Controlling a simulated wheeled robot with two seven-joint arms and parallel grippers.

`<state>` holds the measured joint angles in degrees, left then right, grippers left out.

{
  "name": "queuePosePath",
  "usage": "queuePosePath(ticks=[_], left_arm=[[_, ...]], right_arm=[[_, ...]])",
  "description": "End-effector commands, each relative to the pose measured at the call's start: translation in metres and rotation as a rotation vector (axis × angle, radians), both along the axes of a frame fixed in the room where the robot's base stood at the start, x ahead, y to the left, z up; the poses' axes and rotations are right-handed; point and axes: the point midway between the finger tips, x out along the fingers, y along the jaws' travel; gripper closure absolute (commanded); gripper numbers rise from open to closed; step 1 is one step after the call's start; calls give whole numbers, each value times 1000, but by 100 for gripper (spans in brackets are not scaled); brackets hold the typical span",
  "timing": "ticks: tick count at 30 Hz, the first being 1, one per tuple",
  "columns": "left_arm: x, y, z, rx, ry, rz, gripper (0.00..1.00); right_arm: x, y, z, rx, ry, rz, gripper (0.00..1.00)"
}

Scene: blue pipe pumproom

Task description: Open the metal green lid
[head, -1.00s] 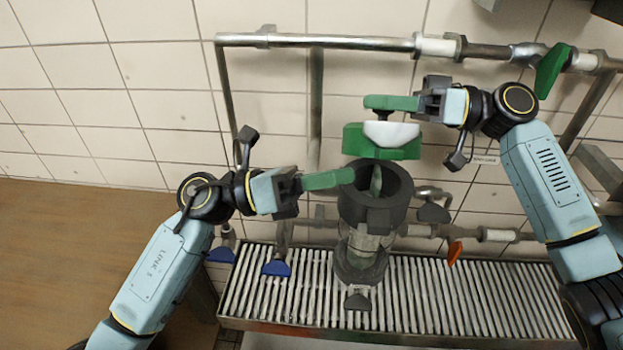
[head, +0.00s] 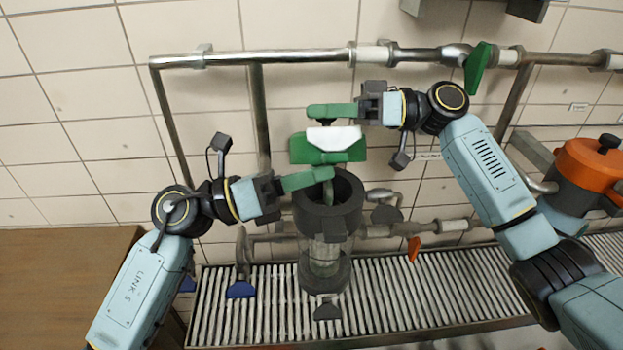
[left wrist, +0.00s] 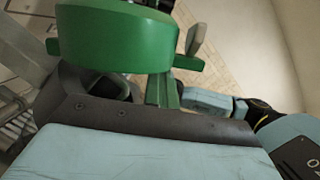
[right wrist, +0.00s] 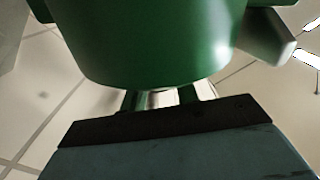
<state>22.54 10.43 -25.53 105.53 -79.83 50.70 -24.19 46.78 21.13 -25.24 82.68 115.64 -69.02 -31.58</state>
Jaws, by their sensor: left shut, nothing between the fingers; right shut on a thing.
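The green lid (head: 300,150), with a pale top face, is held up above and behind the open mouth of a dark upright cylinder (head: 312,224). My right gripper (head: 331,111), with green fingers, is shut at the top of the lid; a dark stem shows between them. In the right wrist view its green finger (right wrist: 150,40) fills the top and hides most of the grip. My left gripper (head: 308,180) is shut and empty, its green tip over the cylinder's mouth, just below the lid. I cannot tell whether it touches the rim. Its finger (left wrist: 115,40) also fills much of the left wrist view.
A slatted metal grate (head: 420,300) lies under the cylinder. A metal pipe (head: 300,56) with a green valve handle (head: 478,68) runs along the tiled wall behind. An orange-topped vessel (head: 585,165) stands at the right. Blue (head: 240,290) and orange (head: 414,249) handles are low down.

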Motion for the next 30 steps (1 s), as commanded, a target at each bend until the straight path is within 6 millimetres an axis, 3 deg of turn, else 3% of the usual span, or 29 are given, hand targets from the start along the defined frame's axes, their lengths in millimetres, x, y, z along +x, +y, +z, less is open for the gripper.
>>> queuePosePath(ticks=[5,6,10,20,23,30], left_arm=[[5,3,8,-17,-8,19,100],[5,3,8,-18,-8,20,100],[5,3,8,-17,-8,19,100],[3,2,6,-13,-5,14,100],[3,2,5,-12,-5,14,100],[3,2,5,-12,-4,13,100]], right_arm=[[-3,2,-6,-11,3,13,100],[-3,2,-6,-11,3,14,66],[-4,2,-5,-9,3,14,49],[-3,2,1,-5,0,13,49],[-3,2,12,-5,-2,13,49],[-3,1,60,-5,-5,12,49]])
